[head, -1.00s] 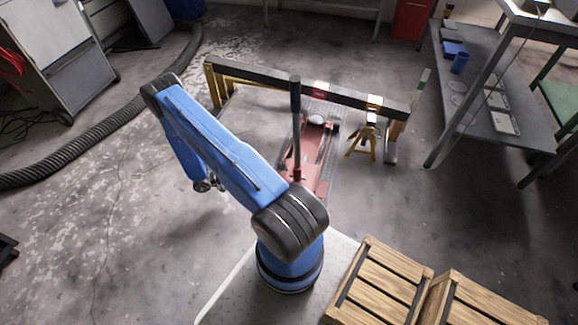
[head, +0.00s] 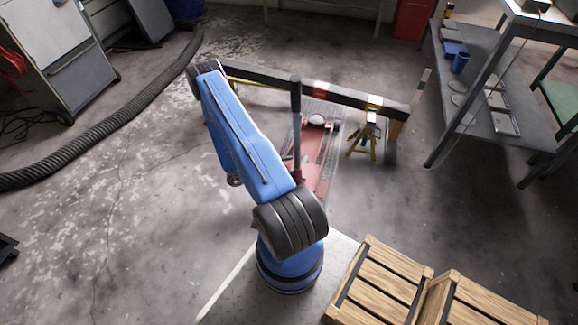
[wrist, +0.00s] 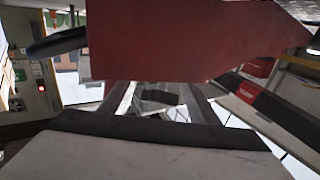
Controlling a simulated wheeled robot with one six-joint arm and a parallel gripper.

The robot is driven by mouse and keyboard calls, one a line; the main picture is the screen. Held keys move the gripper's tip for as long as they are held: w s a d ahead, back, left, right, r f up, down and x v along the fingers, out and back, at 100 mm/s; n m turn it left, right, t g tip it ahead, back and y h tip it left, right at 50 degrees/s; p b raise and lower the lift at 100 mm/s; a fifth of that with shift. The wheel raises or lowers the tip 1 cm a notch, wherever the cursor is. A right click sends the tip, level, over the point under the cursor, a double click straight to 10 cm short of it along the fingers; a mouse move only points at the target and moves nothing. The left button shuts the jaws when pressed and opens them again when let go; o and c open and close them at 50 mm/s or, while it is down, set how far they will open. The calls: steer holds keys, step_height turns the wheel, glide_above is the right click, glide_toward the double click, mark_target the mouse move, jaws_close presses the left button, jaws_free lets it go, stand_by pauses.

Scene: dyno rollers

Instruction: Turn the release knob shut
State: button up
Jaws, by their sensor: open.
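The red floor jack (head: 318,150) sits on the floor beyond my arm in the head view. Its dark upright handle (head: 296,120) rises from its near end. In the wrist view a large red surface (wrist: 180,40), apparently the jack's side, fills the top, close to the camera. A dark rounded bar (wrist: 58,43) sticks out left of it; I cannot tell whether it is the release knob. My gripper (wrist: 160,92) shows its two grey fingers apart, with nothing visibly held between them. In the head view my arm hides the gripper.
A dark beam (head: 345,94) spans behind the jack, with a yellow stand (head: 362,142) to its right. Wooden crates (head: 380,290) stand front right, and a grey workbench (head: 500,120) farther right. A black hose (head: 110,147) lies left; the floor between is clear.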

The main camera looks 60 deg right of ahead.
steer(key=shift+s+d, duration=0.3)
steer(key=c, duration=1)
steer(key=m+y, duration=0.1)
steer(key=m+g, duration=0.1)
steer(key=m+y, duration=0.1)
steer(key=shift+s+a+m+g+y, duration=0.25)
steer(key=shift+m+g+y, duration=0.05)
steer(key=shift+m, duration=0.1)
steer(key=shift+s+a+f+m+g+y, duration=0.1)
steer(key=shift+a+m+g+y, duration=0.1)
steer(key=shift+m+y, duration=0.6)
steer(key=shift+s+a+f+m+g+y, duration=0.1)
steer(key=shift+m+g+y, duration=0.1)
steer(key=shift+m+y, duration=0.55)
steer(key=shift+a+m+g+y, duration=0.2)
steer(key=shift+m+y, duration=0.45)
steer(key=shift+m, duration=0.3)
